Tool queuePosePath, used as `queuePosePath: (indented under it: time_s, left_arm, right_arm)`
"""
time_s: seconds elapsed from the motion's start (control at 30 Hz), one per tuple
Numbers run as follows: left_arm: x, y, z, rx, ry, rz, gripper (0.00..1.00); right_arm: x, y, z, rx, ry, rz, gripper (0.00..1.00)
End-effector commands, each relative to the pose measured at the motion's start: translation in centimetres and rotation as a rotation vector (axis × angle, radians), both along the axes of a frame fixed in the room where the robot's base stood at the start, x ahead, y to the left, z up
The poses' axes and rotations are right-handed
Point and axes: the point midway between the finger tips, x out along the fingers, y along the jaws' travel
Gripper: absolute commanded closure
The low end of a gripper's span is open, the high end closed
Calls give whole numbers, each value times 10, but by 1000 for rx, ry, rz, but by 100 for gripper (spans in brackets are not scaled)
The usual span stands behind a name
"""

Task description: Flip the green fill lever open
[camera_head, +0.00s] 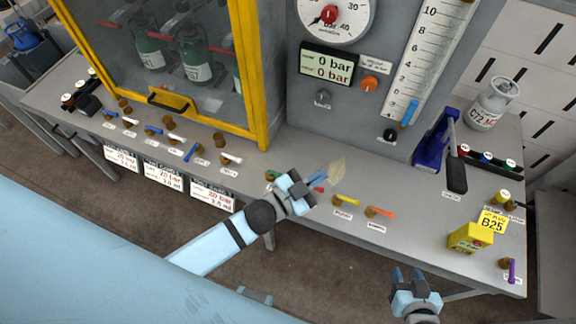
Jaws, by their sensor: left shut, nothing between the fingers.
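The green fill lever (272,175) shows as a small green piece at the bench's front edge, just left of my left gripper. The gripper hides most of it, so I cannot tell its angle or whether the two touch. My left gripper (309,182) is shut and empty, low over the bench at the row of levers. My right gripper (408,274) is open and empty, in front of the bench at the lower right.
A red lever (319,189), a yellow lever (347,201) and an orange lever (381,212) lie right of my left gripper. A yellow-framed cabinet (262,90) and a gauge panel (360,120) stand behind. A yellow box (466,238) stands at the right.

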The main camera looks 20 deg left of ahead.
Motion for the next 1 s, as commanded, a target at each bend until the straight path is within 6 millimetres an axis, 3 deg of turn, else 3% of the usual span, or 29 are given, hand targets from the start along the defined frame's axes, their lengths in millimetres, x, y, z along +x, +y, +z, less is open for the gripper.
queuePosePath:
  time_s: [0.03, 0.1, 0.2, 0.3, 0.4, 0.47, 0.53, 0.67, 0.8, 0.9, 1.0]
  left_arm:
    - [12, -24, 16, 27, -124, -105, 100]
    - [15, -57, 33, 68, -281, -272, 100]
    - [10, -94, 42, 158, -471, -533, 100]
    - [1, -115, 32, 289, -610, -819, 100]
    - [-2, -114, 6, 468, -684, -1111, 100]
    - [3, -101, -14, 604, -692, -1282, 100]
    - [15, -75, -37, 781, -662, -1468, 100]
    - [54, -7, -65, 1127, -510, -1732, 100]
    - [96, 63, -68, 1425, -299, -1871, 100]
    - [113, 93, -64, 1543, -193, -1906, 100]
    - [121, 107, -61, 1597, -140, -1917, 100]
  right_arm:
    - [0, 0, -3, 0, 1, 0, 61]
    - [0, 0, -5, 0, 1, 1, 61]
    - [0, 0, -7, 0, 2, 2, 61]
    - [0, 1, -10, 0, 2, 3, 61]
    - [0, 1, -12, 1, 2, 5, 61]
    - [0, 2, -13, 2, 2, 6, 61]
    - [0, 2, -14, 2, 2, 6, 61]
    - [0, 3, -16, 4, 0, 7, 61]
    - [1, 3, -17, 3, 0, 8, 61]
    - [1, 3, -18, 3, 0, 9, 61]
    - [1, 3, -18, 3, 0, 9, 61]
